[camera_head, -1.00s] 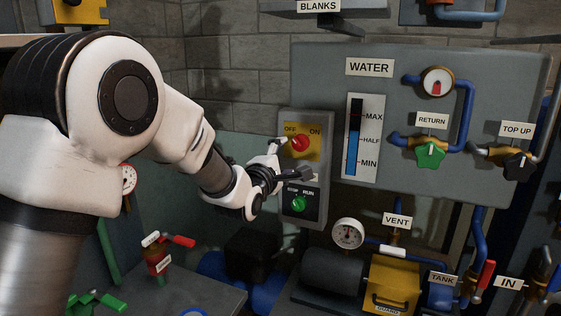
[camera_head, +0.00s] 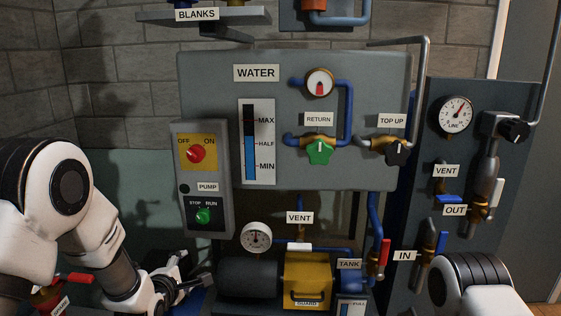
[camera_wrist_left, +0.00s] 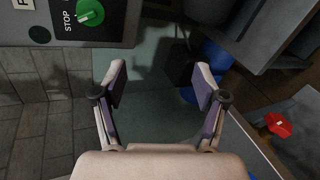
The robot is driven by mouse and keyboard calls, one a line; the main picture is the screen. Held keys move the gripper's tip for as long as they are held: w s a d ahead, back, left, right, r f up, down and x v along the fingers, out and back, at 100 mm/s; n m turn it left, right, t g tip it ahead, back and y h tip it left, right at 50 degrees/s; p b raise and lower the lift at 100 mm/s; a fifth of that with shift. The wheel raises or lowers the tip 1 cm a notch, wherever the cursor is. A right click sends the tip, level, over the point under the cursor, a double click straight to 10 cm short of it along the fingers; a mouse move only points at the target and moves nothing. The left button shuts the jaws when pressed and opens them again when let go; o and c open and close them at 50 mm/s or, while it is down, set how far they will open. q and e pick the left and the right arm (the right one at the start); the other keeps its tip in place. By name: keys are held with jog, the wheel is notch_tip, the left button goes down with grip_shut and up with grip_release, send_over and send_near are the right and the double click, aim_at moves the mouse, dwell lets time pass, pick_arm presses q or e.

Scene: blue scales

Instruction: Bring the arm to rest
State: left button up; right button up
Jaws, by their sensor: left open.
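My left arm comes in from the left edge of the head view. Its gripper (camera_head: 184,278) is low, below the pump control box (camera_head: 222,197). In the left wrist view the gripper (camera_wrist_left: 160,84) is open, its two fingers apart with nothing between them. The box carries a red OFF/ON switch (camera_head: 195,154) and a green STOP/RUN knob (camera_head: 203,215). The green knob also shows at the top left of the wrist view (camera_wrist_left: 90,12), clear of the fingers. Part of my right arm (camera_head: 475,285) shows at the lower right; its gripper is out of view.
A yellow guard (camera_head: 307,277) and the grey pump motor (camera_head: 248,279) stand right of the left gripper. A red-handled valve (camera_head: 74,279) lies close to the left arm. The WATER panel (camera_head: 380,85) and the LINE panel (camera_head: 424,150) fill the back.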

pick_arm(q)
jog(key=s+f+m+g, duration=0.4)
jog(key=s+f+g, duration=0.3)
jog(key=s+f, duration=1.55)
jog(key=s+f+m+g, duration=0.2)
jog(key=s+m+g, duration=0.1)
jog(key=s+m, duration=0.5)
jog(key=s+f+m+g, duration=0.3)
jog(key=s+m, duration=0.5)
jog(key=s, duration=0.2)
jog(key=shift+s+a+f, duration=0.15)
jog(key=shift+a+f, duration=0.15)
jog(key=shift+f, duration=0.05)
